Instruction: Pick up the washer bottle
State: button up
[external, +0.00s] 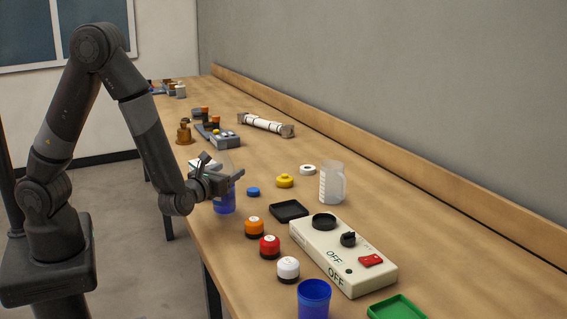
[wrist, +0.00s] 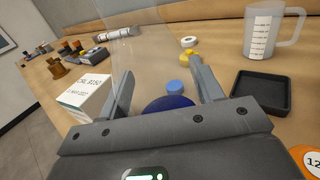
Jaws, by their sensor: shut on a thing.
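The washer bottle (external: 225,204) looks like a clear, see-through body with blue liquid in its lower part. It stands about upright at the table's near edge, between the fingers of my gripper (external: 229,181). In the wrist view the clear bottle (wrist: 150,60) rises between both fingers of my gripper (wrist: 163,85), with the blue liquid low behind the palm. My gripper is shut on the bottle. Its base is partly hidden, and I cannot tell whether it touches the table.
A white printed box (wrist: 86,96) stands left of the bottle. A blue cap (external: 253,191), yellow cap (external: 285,181), black tray (external: 289,210) and measuring jug (external: 332,182) are to the right. Orange, red and white jars (external: 288,268) and a switch box (external: 320,252) stand nearer.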

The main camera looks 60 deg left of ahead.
jog(key=shift+r, duration=1.35)
jog(key=s+d+r, duration=0.7)
jog(key=d, duration=0.2)
jog(key=shift+d, duration=0.15)
dwell(0.8)
